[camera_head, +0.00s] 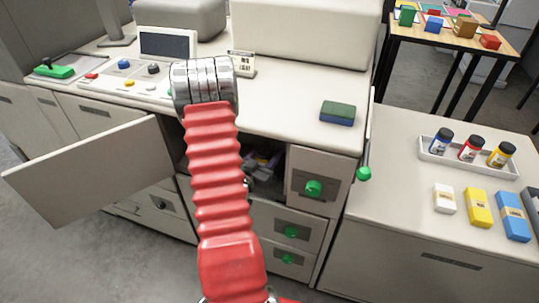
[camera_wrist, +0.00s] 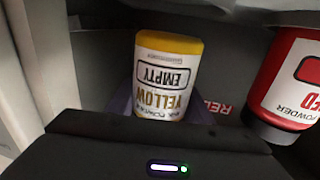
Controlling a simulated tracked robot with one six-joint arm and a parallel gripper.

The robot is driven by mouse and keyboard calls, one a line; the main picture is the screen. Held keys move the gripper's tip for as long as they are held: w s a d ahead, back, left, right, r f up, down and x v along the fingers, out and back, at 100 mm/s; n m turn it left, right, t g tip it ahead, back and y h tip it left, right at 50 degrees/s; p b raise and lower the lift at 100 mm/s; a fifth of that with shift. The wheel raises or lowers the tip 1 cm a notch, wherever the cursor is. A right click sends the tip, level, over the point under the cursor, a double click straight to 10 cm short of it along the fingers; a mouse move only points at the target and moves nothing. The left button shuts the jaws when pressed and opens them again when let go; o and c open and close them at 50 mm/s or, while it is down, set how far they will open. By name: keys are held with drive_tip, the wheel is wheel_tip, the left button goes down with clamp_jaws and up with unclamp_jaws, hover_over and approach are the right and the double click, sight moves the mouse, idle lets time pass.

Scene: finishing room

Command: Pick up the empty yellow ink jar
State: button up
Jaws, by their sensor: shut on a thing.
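The empty yellow ink jar (camera_wrist: 165,72) shows in the middle of the wrist view. It has a yellow band at the top of the picture and a white label reading "YELLOW" and "EMPTY" upside down. My gripper (camera_wrist: 162,108) is shut on it, with dark finger parts showing at both sides of the jar. The black gripper body hides the jar's near end. In the head view my red arm reaches down to the open cabinet compartment, and the jar cannot be made out clearly there.
A red powder container (camera_wrist: 296,85) stands close right of the jar. The open cabinet door (camera_head: 90,170) swings out left. Above is the counter (camera_head: 285,110) with a green-and-blue sponge (camera_head: 338,113). A white tray (camera_head: 436,158) of ink jars sits on the right cabinet.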

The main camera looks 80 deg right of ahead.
wheel_tip(320, 180, up, 7)
drive_tip(key=shift+r, duration=0.2)
idle(0.3)
idle(0.5)
drive_tip(key=w+a+r+n+t, duration=0.1)
drive_tip(key=w+a+n+t, duration=0.4)
drive_tip(key=w, duration=0.8)
drive_tip(key=w+a+t, duration=0.3)
drive_tip(key=w+a, duration=0.3)
drive_tip(key=w, duration=0.6)
drive_tip(key=w+a+r+n+t+y, duration=0.2)
drive_tip(key=w+a+n+t, duration=0.15)
drive_tip(key=w+a, duration=0.5)
drive_tip(key=w+a+r+n+t+y, duration=0.2)
drive_tip(key=w+a+r+t, duration=0.15)
drive_tip(key=w+a, duration=0.55)
drive_tip(key=w+a+r+n+t+y, duration=0.2)
drive_tip(key=w+a, duration=0.1)
drive_tip(key=a, duration=0.6)
drive_tip(key=w+a+r+n+t+y, duration=0.2)
drive_tip(key=w+a+y, duration=0.1)
drive_tip(key=a, duration=0.6)
drive_tip(key=w+a+r+n+t+y, duration=0.2)
drive_tip(key=w+a+n+y, duration=0.1)
drive_tip(key=a, duration=0.7)
drive_tip(key=shift+w+t, duration=0.3)
drive_tip(key=shift+w, duration=0.25)
drive_tip(key=shift+s+d, duration=0.1)
